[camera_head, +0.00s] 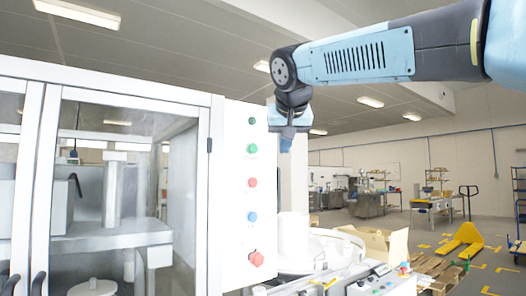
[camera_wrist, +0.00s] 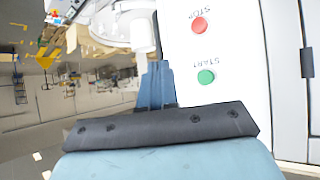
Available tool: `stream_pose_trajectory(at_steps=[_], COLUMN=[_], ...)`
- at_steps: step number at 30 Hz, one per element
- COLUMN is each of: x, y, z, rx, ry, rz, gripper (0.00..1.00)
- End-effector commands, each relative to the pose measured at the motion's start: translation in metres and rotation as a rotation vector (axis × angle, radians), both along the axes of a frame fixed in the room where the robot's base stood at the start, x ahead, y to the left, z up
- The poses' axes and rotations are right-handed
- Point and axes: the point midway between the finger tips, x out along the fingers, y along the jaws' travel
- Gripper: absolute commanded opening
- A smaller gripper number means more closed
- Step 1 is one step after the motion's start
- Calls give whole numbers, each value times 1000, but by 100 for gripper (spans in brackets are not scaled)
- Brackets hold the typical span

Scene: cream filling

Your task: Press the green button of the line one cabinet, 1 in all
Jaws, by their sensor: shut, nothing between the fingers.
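The line one cabinet (camera_head: 232,200) stands at left in the head view, with a white control panel on its right side. The green button (camera_head: 252,149) is near the top of the panel, above a red button (camera_head: 252,183). In the wrist view the panel appears upside down, with the green button (camera_wrist: 206,77) marked START and the red one (camera_wrist: 199,25) marked STOP. My gripper (camera_head: 287,142) points down to the right of the green button in the head view. Its blue fingers (camera_wrist: 155,72) are shut and empty, left of the green button in the wrist view, apart from it.
A small dark green round part (camera_head: 251,121) sits above the green button. A blue button (camera_head: 252,217) and a red knob (camera_head: 256,258) sit lower on the panel. White machinery (camera_head: 294,240) stands right of the cabinet. A yellow pallet jack (camera_head: 462,240) is far off at right.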

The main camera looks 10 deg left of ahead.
Motion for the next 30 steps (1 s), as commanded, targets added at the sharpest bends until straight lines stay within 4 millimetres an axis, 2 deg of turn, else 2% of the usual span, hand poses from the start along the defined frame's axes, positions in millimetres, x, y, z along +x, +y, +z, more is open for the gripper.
stream_pose_trajectory(at_steps=[4, 17, 30], x=[-3, -4, 26], y=[15, 23, 58], z=[6, 6, 5], rx=[9, 8, 8], ry=[-8, -9, -9], rz=[14, 24, 25], gripper=[0, 0, 0])
